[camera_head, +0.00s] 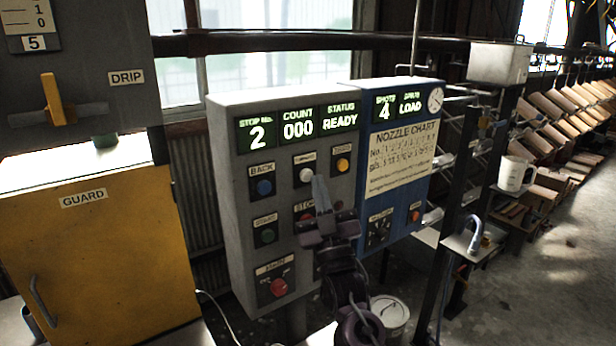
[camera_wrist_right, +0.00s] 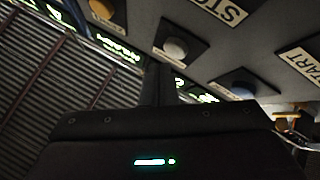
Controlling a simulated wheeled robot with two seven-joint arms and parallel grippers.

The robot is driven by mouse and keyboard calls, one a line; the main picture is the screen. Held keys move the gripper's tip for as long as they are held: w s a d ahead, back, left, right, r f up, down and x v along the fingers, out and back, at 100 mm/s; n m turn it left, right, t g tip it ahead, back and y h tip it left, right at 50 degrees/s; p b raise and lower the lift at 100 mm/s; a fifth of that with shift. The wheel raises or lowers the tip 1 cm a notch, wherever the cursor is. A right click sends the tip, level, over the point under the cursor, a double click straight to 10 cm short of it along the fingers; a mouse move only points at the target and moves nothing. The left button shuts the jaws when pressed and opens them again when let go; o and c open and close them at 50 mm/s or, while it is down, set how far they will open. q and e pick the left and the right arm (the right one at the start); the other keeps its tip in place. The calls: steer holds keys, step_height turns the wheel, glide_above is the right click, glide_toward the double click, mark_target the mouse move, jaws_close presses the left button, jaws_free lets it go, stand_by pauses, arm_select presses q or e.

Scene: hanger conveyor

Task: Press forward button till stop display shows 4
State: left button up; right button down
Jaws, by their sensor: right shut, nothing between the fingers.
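The grey control panel (camera_head: 228,150) stands in the middle of the head view. Its stop display (camera_head: 257,134) reads 2. The forward button (camera_head: 305,175) is a pale round button below the displays, between the blue back button (camera_head: 264,187) and an orange button (camera_head: 342,164). My right gripper (camera_head: 318,186) is shut and empty, its fingertips at the lower right edge of the forward button. In the right wrist view the forward button (camera_wrist_right: 174,49) shows just beyond the fingertips (camera_wrist_right: 160,68); I cannot tell whether they touch it. My left gripper is out of view.
The count display (camera_head: 298,125) reads 000 and the status display (camera_head: 341,118) READY. A red stop button sits partly behind my gripper. A blue panel (camera_head: 405,190) with a nozzle chart adjoins on the right. A yellow guard cabinet (camera_head: 100,250) stands left.

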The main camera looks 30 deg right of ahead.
steer(key=shift+w, duration=0.1)
stand_by(0.6)
steer(key=shift+w, duration=0.35)
